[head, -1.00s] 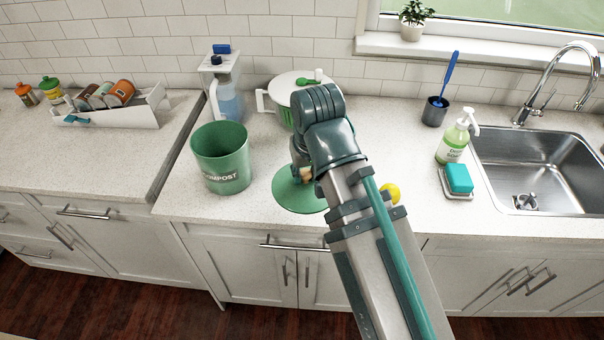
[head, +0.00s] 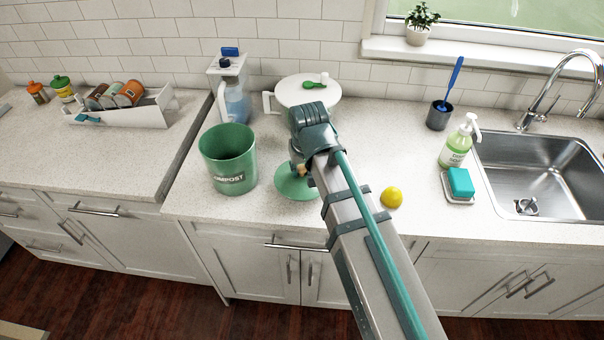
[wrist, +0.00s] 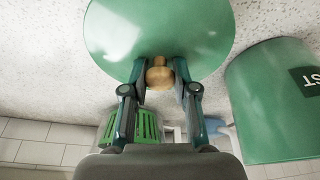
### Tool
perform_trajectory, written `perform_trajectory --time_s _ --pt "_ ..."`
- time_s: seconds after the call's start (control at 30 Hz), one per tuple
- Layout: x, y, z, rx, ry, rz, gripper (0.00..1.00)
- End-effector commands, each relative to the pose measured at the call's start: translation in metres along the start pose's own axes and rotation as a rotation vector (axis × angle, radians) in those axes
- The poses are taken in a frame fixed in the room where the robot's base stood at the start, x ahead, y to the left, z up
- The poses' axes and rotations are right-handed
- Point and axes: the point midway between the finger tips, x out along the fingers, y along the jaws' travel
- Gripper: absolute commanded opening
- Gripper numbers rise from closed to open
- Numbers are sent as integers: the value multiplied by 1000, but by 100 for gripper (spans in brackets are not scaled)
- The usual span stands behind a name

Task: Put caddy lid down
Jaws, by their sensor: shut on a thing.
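The caddy lid (head: 290,190) is a round, shiny green disc with a wooden knob (wrist: 159,78) in its middle. My gripper (wrist: 160,68) is shut on the knob, one finger at each side. In the head view the lid appears flat, at or just above the counter, right of the green compost bin (head: 228,160); I cannot tell whether it touches. My arm hides the lid's right part there. The bin stands upright and uncovered, and also shows at the right of the wrist view (wrist: 270,105).
A yellow lemon (head: 391,197) lies to the right. Farther right are a sponge (head: 460,182), a soap bottle (head: 457,145) and the sink (head: 535,170). The counter between lemon and sponge is clear.

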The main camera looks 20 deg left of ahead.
Motion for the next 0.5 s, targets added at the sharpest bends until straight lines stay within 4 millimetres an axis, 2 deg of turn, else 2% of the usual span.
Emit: perform_trajectory --time_s 0.23,0.5 --pt "25 0 8 0 -2 0 0" --pt "29 0 8 0 1 0 0"
